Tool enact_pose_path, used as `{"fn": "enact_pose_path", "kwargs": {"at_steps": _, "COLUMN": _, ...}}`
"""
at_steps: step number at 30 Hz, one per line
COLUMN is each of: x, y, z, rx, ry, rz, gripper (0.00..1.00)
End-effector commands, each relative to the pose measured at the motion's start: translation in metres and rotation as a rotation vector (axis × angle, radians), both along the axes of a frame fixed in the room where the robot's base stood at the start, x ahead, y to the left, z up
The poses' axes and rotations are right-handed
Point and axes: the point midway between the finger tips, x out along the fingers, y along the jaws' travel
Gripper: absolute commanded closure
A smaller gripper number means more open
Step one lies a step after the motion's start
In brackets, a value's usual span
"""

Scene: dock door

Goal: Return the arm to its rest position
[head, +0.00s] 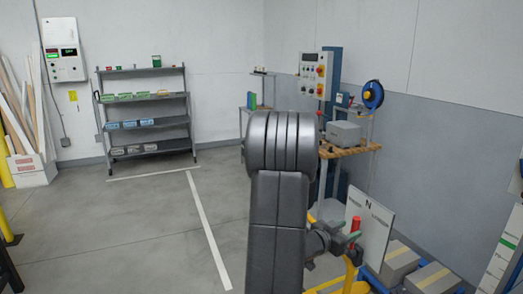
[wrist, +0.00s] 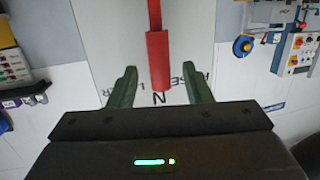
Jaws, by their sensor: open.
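My gripper (wrist: 159,68) is open; its two green fingers stand apart on either side of a red handle (wrist: 158,60) in the wrist view. A gap shows between the handle and each finger. Behind the handle is a white plate (wrist: 105,45) with an N and other dark letters, partly covered by the fingers. In the head view my arm reaches forward through the middle. My gripper (head: 348,240) is at lower right beside the red handle (head: 355,225), in front of the white plate (head: 376,222). Whether the fingers touch the handle is unclear there.
Cardboard boxes (head: 398,262) lie low at right, close to the gripper. A wooden-topped bench (head: 355,151) with a grey box (head: 343,133) and a control panel (head: 314,75) stand behind my arm. A dark shelf rack (head: 147,108) is at back left. The left floor is mostly clear.

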Motion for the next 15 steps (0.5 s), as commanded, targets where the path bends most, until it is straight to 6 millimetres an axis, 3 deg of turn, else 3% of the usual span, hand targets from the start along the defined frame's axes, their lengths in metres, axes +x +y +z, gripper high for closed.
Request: {"fn": "enact_pose_path", "kwargs": {"at_steps": 15, "x": -0.052, "y": 0.079, "z": 0.013, "rx": 0.0, "ry": 0.0, "rz": 0.004, "gripper": 0.55}}
